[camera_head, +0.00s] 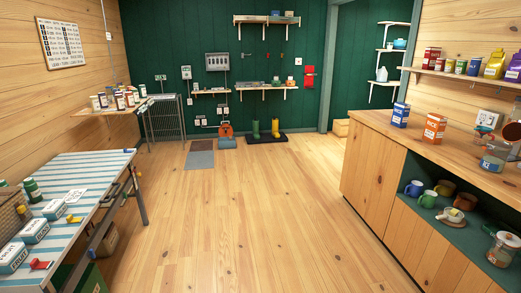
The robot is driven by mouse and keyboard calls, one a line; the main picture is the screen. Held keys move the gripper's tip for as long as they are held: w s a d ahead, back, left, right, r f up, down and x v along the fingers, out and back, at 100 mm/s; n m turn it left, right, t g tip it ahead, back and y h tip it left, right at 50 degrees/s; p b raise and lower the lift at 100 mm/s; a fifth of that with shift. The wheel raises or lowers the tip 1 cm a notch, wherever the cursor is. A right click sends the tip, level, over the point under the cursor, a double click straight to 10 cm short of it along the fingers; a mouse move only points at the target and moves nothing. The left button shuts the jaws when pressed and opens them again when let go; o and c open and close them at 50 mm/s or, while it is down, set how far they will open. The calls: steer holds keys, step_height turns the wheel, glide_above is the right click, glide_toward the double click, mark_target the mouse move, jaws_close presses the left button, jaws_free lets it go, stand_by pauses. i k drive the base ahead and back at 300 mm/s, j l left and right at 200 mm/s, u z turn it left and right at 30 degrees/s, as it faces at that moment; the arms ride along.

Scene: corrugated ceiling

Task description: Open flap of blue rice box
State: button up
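The blue rice box (400,115) stands upright on the wooden counter (460,152) at the right, near the counter's far end. It has a white label band and looks small from here. I cannot tell how its top flap sits. An orange rice box (434,128) of similar shape stands just to its right and a little nearer, apart from it. My gripper is not in view.
Glass jars (495,156) stand at the counter's right end. Mugs (428,198) sit on the open green shelf below. A wall shelf (470,76) with packages hangs above. A striped table (85,182) stands left. The wooden floor (240,225) between is clear.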

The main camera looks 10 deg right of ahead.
mark_target(401, 113)
steer(key=i+z, duration=0.15)
steer(key=i, duration=0.35)
steer(key=i+z, duration=0.2)
steer(key=i, duration=0.25)
steer(key=i+j+z, duration=0.15)
steer(key=i, duration=0.35)
steer(key=i+j+z, duration=0.2)
steer(key=i, duration=0.25)
steer(key=i+z, duration=0.4)
steer(key=i+j+z, duration=0.4)
steer(key=i, duration=0.2)
steer(key=l, duration=0.1)
